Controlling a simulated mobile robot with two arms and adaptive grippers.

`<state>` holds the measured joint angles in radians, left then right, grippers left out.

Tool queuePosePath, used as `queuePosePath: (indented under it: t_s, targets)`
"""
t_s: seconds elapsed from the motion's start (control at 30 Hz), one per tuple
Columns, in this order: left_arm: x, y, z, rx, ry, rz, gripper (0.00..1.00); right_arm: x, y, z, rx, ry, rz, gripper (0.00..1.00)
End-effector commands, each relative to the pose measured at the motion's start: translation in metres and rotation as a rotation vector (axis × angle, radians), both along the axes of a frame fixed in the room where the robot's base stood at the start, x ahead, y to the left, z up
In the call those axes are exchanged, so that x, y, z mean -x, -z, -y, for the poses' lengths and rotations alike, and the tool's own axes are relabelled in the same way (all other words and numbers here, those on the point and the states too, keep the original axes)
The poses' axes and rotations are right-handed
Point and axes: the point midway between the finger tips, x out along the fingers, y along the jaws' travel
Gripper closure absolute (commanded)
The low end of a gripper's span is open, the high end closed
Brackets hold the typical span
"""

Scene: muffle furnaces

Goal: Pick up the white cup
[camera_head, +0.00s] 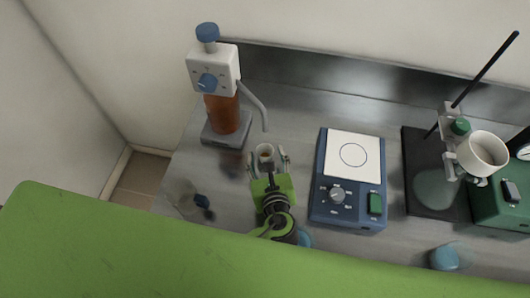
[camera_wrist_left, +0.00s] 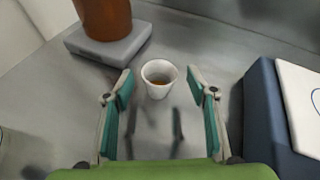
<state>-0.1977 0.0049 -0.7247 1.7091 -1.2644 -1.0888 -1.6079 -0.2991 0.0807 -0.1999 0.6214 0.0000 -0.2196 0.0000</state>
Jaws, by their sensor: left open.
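A small white cup (camera_head: 265,150) stands upright on the grey bench, between the bottle dispenser and the blue hotplate. My right gripper is not in view.
A brown bottle dispenser (camera_head: 222,113) stands behind left. A blue hotplate (camera_head: 347,205) is close on the right. A larger white vessel (camera_head: 482,150) is at a black-based stand (camera_head: 415,150) farther right. A clear glass vessel (camera_head: 182,196) stands front left.

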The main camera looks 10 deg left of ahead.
Motion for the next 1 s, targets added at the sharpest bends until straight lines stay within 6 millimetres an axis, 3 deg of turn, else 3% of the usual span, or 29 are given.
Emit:
queuePosePath:
  t_s: [0.2, 0.47, 0.63, 1.0]
  targets:
    - [-0.023, 0.011, -0.008, 0.000, 0.001, 0.000, 0.48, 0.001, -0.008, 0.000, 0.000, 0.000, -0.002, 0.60]
    - [-0.025, 0.014, -0.009, 0.002, 0.001, 0.000, 0.48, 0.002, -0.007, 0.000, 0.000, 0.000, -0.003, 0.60]
    - [-0.025, 0.013, -0.009, 0.002, 0.001, 0.000, 0.87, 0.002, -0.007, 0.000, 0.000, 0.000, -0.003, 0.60]
    - [-0.025, 0.012, -0.009, 0.002, 0.001, 0.000, 0.87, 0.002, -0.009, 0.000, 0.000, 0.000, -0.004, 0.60]
